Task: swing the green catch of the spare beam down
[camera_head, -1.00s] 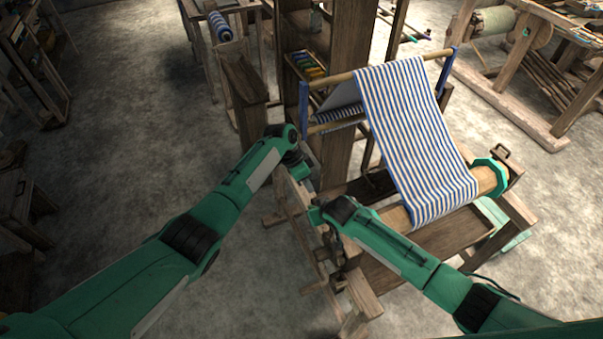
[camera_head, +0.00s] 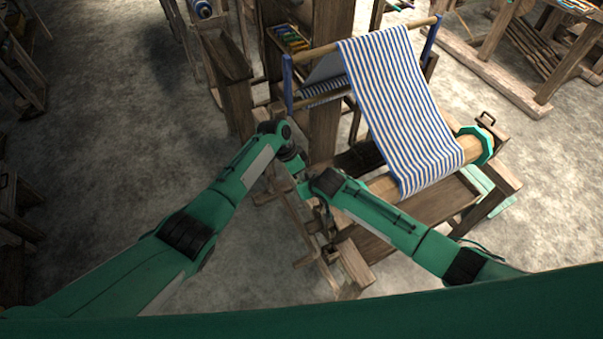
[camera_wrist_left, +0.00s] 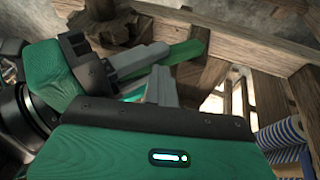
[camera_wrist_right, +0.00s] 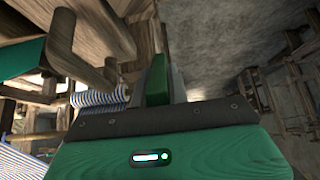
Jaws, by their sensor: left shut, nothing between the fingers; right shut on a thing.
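The green catch (camera_wrist_left: 185,57) is a flat green bar against a wooden beam in the left wrist view. My right gripper (camera_wrist_left: 142,60) comes in from the left there, shut on the catch's near end. In the right wrist view the catch (camera_wrist_right: 157,78) stands as a green block at the fingertips of my right gripper (camera_wrist_right: 154,88). My left gripper (camera_wrist_left: 162,78) is shut and empty, just below and in front of the catch; I cannot tell if they touch. In the head view both gripper tips meet near the loom's left side, and the catch is not clearly visible.
Blue-and-white striped cloth (camera_head: 400,110) runs down to a wooden roller with a teal ratchet wheel (camera_head: 474,145). Wooden posts and rails surround the grippers closely, including a post (camera_wrist_right: 100,35) in the right wrist view. The floor (camera_head: 110,130) at left is clear.

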